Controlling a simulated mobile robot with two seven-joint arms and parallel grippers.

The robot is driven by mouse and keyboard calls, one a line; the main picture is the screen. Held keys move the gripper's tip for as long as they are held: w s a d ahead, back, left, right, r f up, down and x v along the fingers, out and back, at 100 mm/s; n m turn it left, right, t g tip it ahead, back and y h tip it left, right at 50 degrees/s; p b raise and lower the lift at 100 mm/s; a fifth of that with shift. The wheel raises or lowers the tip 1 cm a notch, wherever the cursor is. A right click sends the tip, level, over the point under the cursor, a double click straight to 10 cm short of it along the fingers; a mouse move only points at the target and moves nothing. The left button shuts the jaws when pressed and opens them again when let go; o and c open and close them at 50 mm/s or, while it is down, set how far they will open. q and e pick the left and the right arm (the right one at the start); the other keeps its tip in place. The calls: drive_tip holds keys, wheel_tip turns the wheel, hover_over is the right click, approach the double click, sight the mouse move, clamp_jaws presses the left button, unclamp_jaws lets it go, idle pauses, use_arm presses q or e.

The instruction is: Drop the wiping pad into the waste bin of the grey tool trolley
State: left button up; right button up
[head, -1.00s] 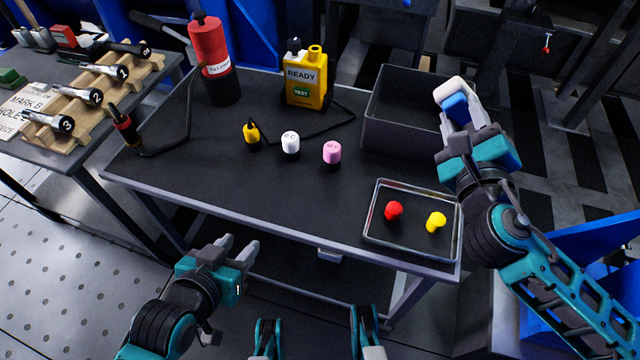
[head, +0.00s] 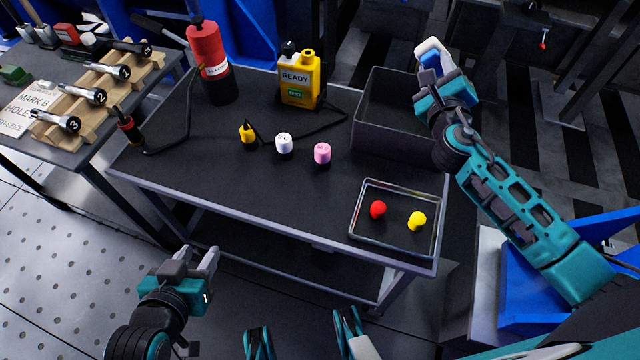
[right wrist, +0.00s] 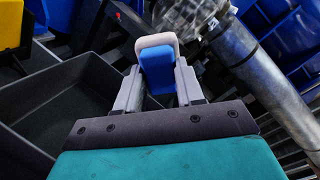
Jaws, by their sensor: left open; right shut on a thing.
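My right gripper (head: 436,66) is shut on the wiping pad (head: 431,47), a block with a blue part and a whitish part. In the head view it shows near the far right corner of the dark, open-topped waste bin (head: 392,139). In the right wrist view the pad (right wrist: 157,66) sits between the fingers, and the bin (right wrist: 70,105) lies to the left of them; its visible inside looks empty. The bin stands at the back right of the grey tool trolley (head: 230,180). My left gripper (head: 207,262) is open and empty in front of the trolley.
A metal tray (head: 395,245) holds a red knob (head: 378,209) and a yellow knob (head: 417,221). A yellow READY tester (head: 299,80), a red cylinder (head: 207,60) and small yellow, white and pink caps (head: 322,153) stand on the trolley. A side table (head: 60,130) holds torch-like tools.

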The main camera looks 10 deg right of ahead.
wheel_tip(320, 180, down, 5)
drive_tip(key=b, duration=0.4)
drive_tip(key=shift+r+b, duration=0.15)
drive_tip(key=shift+b, duration=0.25)
drive_tip(key=o, duration=1)
drive_tip(key=p+v, duration=0.2)
drive_tip(key=v, duration=1.1)
